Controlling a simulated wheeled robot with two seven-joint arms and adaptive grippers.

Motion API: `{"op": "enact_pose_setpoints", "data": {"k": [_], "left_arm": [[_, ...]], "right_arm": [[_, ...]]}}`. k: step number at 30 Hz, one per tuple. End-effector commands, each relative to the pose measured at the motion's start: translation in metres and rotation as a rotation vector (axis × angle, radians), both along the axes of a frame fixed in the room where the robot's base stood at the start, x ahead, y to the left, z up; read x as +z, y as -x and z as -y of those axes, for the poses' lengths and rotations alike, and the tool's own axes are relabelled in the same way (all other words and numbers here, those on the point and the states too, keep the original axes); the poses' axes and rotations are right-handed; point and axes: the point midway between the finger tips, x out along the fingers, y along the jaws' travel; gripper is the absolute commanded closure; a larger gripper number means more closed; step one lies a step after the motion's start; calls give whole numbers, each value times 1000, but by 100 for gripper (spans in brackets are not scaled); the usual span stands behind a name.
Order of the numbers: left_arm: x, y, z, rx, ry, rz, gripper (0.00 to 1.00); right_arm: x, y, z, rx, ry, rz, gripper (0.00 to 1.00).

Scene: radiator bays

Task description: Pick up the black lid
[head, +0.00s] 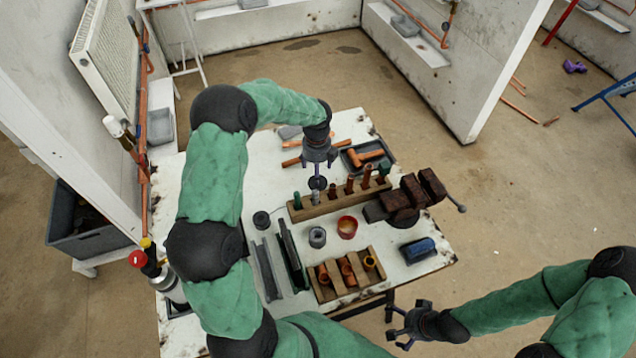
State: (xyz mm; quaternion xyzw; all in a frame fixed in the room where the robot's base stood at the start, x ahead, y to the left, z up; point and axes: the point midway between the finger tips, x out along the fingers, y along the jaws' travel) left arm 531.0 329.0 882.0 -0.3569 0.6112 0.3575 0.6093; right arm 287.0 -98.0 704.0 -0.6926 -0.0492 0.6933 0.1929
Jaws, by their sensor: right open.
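A small black round disc, which looks like the black lid (317,182), shows at the tips of my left gripper (318,172). That gripper points down over the wooden rack (337,203). I cannot tell whether its fingers touch or hold the disc, or whether the disc rests on something below. Another small dark round piece (261,219) lies on the white worktable (226,311), left of a grey tin (317,237). An open red pot (347,227) stands right of the tin. My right gripper (397,336) is open and empty, off the table's front edge.
A dark vise (404,200) stands at the table's right side, with a blue block (418,250) in front. Metal channels (290,255) and a wooden fitting holder (340,283) lie nearer. A hammer and tray (380,167) are behind the rack.

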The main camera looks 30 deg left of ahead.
Motion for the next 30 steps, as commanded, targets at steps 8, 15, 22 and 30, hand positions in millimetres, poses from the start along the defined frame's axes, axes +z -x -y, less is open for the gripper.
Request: {"op": "enact_pose_setpoints", "data": {"k": [8,15,22,30], "left_arm": [[-25,-2,1,2,0,1,23],[-53,-3,1,1,0,1,23],[-52,-3,1,1,-1,3,25],[-52,-3,1,2,0,2,52]], "right_arm": [[-11,0,0,0,0,0,0],[-19,0,0,0,0,-1,0],[-18,0,0,0,0,0,0],[-18,0,0,0,0,0,0]]}}
